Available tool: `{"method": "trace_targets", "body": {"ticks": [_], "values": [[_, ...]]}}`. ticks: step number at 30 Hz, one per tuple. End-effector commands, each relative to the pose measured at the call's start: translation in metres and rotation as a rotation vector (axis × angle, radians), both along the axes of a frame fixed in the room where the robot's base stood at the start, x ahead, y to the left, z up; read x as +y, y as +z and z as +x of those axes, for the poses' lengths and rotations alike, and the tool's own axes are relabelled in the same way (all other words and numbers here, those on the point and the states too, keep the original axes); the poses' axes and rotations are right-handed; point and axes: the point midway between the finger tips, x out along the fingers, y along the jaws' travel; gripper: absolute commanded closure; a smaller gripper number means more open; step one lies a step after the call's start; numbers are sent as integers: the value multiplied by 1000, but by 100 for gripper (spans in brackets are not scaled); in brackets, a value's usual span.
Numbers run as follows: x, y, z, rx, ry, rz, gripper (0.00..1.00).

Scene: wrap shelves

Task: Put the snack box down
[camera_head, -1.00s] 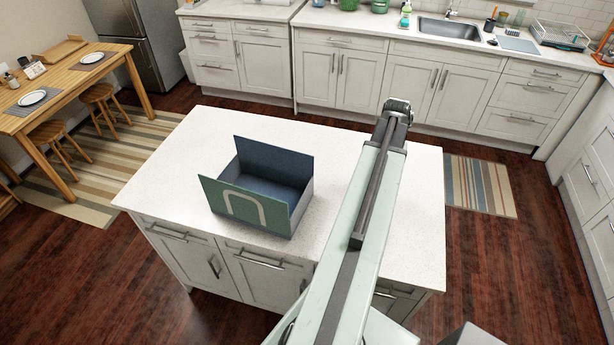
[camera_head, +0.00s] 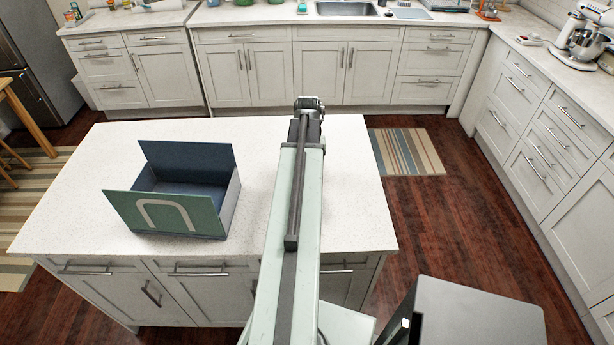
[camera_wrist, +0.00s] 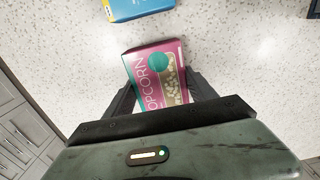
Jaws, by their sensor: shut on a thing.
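The snack box is a pink and teal popcorn box (camera_wrist: 157,75) in the wrist view. My gripper (camera_wrist: 161,92) is shut on it, with one dark finger on each side. The box's printed face is turned to the camera, and its lower end is hidden by my gripper body. Speckled white countertop (camera_wrist: 235,60) shows around and below it; I cannot tell whether the box touches it. In the head view my arm reaches over the white island (camera_head: 345,200), and the gripper and the popcorn box are hidden there.
An open green and blue box (camera_head: 170,212) stands on the island left of my arm. A blue and yellow box (camera_wrist: 138,8) lies beyond the popcorn box in the wrist view. The counter right of the popcorn box looks clear. Grey cabinet fronts (camera_wrist: 22,120) show below the edge at left.

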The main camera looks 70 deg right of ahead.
Motion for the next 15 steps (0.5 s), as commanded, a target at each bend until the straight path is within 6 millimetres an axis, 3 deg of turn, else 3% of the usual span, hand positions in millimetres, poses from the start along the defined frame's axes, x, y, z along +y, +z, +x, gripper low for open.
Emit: {"method": "trace_targets", "body": {"ticks": [8,9,10,11,15], "values": [[0,-3,0,0,0,0,79],[0,-1,0,0,0,0,24],[0,-1,0,0,0,0,16],[0,-1,0,0,-1,0,13],[0,-1,0,0,-1,0,13]]}}
